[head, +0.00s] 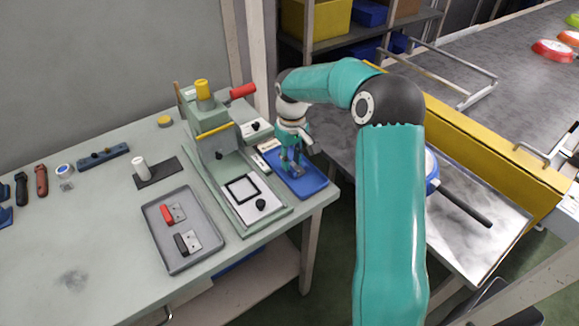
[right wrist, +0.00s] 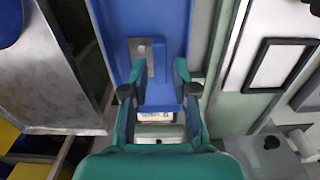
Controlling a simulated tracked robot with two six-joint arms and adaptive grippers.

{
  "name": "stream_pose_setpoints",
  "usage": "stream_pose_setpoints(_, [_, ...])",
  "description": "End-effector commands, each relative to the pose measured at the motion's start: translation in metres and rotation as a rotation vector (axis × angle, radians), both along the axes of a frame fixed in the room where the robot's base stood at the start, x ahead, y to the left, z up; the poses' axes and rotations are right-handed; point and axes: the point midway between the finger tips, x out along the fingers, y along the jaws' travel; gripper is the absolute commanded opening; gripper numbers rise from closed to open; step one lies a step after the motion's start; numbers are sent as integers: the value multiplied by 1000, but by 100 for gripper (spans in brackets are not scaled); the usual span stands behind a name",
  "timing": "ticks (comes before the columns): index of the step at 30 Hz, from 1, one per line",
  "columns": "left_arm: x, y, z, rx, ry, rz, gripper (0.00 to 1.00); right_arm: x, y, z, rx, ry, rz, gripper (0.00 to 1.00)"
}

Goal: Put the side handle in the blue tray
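The blue tray (head: 317,182) lies at the right end of the workbench, beside the green press fixture. It also shows in the right wrist view (right wrist: 178,20). My right gripper (head: 293,168) points down over this tray. In the right wrist view its fingers (right wrist: 159,92) are spread apart with a gap between them. A side handle with a grey metal plate (right wrist: 140,62) shows in the tray, between and just beyond the fingertips; its grip part is hard to make out. No finger clearly touches it. My left gripper is not in view.
A grey tray (head: 157,222) holds a red handle (head: 167,215) and a black handle (head: 181,244), each with a metal plate. The press fixture (head: 212,130) stands left of the blue tray. A pan (head: 430,170) lies right, past the bench edge.

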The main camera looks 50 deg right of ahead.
Motion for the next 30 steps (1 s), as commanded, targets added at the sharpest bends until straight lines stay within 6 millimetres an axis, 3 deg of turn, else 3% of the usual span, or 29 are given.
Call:
stream_pose_setpoints(6, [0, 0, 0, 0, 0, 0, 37, 1, -1, 47, -2, -6, 0, 28])
stream_pose_setpoints(12, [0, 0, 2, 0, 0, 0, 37, 1, 0, 78, -1, -3, 0, 28])
stream_pose_setpoints(18, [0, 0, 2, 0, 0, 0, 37, 0, 0, 89, 0, 0, 0, 28])
stream_pose_setpoints(30, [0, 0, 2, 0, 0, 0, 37, 0, 0, 89, 0, 1, 0, 28])
